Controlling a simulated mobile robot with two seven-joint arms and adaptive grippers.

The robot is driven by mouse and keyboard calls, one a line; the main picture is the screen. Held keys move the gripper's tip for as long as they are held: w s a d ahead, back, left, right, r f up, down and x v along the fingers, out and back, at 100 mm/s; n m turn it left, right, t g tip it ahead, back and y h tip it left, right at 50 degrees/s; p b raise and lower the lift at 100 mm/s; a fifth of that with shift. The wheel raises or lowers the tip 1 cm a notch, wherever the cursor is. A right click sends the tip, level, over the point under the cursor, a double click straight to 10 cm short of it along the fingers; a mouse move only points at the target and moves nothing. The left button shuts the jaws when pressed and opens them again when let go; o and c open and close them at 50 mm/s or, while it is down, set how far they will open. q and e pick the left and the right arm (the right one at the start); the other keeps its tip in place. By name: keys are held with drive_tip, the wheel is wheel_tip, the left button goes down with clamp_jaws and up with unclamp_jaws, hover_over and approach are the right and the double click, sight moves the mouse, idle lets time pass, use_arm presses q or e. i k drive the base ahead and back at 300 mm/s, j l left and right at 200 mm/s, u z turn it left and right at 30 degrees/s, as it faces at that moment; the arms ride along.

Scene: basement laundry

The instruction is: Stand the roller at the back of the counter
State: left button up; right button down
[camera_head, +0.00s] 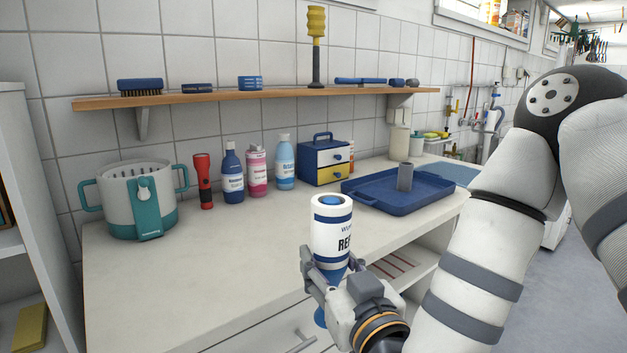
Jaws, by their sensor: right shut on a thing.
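The roller (331,222) is a white cylinder with blue bands, dark lettering and a blue core at its top. It stands upright in my right gripper (328,266), which is shut on its lower part. A blue end of it shows below the gripper; the fingers hide part of the handle. The gripper holds it at the front edge of the pale counter (220,255). My left gripper is not in view.
Along the counter's back stand a teal-and-white bucket (137,199), red flashlight (204,181), several bottles (285,163) and a small drawer box (324,160). A blue tray (385,205) holding a grey cylinder lies right. A wooden shelf (215,95) hangs above. The counter's middle is clear.

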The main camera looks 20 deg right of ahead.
sight(370, 167)
drive_tip(key=l+u, duration=0.2)
drive_tip(key=l, duration=0.45)
drive_tip(key=l+u, duration=0.15)
drive_tip(key=l, duration=0.5)
drive_tip(key=l+u, duration=0.2)
drive_tip(key=l, duration=0.5)
drive_tip(key=l+u, duration=0.15)
drive_tip(key=l, duration=0.5)
drive_tip(key=k+l+u, duration=0.2)
drive_tip(key=l, duration=0.4)
drive_tip(key=k+l+u, duration=0.2)
drive_tip(key=l, duration=0.45)
drive_tip(key=k+l+u, duration=0.15)
drive_tip(key=l, duration=0.45)
drive_tip(key=k+l+u, duration=0.2)
drive_tip(key=l, duration=0.4)
